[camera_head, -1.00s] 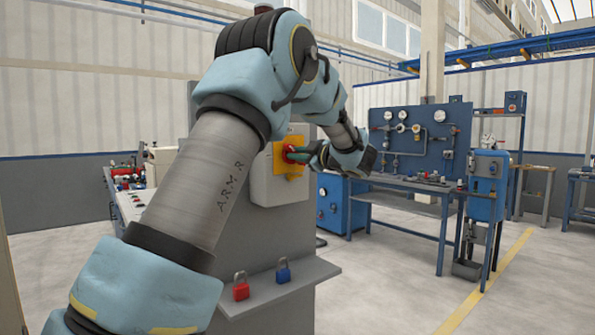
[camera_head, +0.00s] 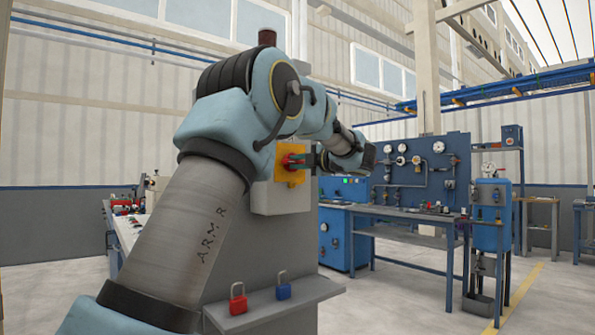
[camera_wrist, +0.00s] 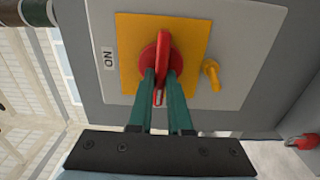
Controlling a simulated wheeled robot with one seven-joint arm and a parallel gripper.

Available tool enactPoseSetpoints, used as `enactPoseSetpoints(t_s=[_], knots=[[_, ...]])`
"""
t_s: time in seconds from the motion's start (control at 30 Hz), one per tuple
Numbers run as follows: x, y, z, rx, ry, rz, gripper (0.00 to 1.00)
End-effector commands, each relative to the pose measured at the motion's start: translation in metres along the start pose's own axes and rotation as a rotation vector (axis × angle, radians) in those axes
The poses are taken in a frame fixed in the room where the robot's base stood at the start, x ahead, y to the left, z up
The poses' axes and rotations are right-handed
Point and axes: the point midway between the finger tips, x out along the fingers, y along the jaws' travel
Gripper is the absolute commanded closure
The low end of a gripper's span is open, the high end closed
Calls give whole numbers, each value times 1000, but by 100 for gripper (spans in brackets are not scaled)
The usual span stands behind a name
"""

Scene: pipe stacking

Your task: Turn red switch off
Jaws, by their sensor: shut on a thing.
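The red switch (camera_head: 287,161) sits on a yellow square plate (camera_head: 281,176) on the front of a grey cabinet box. In the wrist view the red switch (camera_wrist: 163,47) is a round knob with a raised bar handle, running up and down in the picture. An ON label (camera_wrist: 108,59) is left of the yellow plate (camera_wrist: 130,30). In the wrist view the green fingers of my gripper (camera_wrist: 161,78) are shut on the handle, one on each side. They hide part of the knob.
A yellow peg (camera_wrist: 212,74) sticks out beside the knob. A red padlock (camera_head: 237,301) and a blue padlock (camera_head: 284,287) are on the ledge below. A blue workbench with gauges (camera_head: 425,165) stands at the right. Floor between is clear.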

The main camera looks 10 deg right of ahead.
Motion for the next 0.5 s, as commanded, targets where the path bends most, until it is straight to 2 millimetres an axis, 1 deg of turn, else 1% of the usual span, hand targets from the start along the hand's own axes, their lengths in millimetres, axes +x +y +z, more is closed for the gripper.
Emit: enactPoseSetpoints(t_s=[0.03,0.5], knots=[[0,-3,0,-10,1,-3,100],[0,-2,0,-35,1,-4,100]])
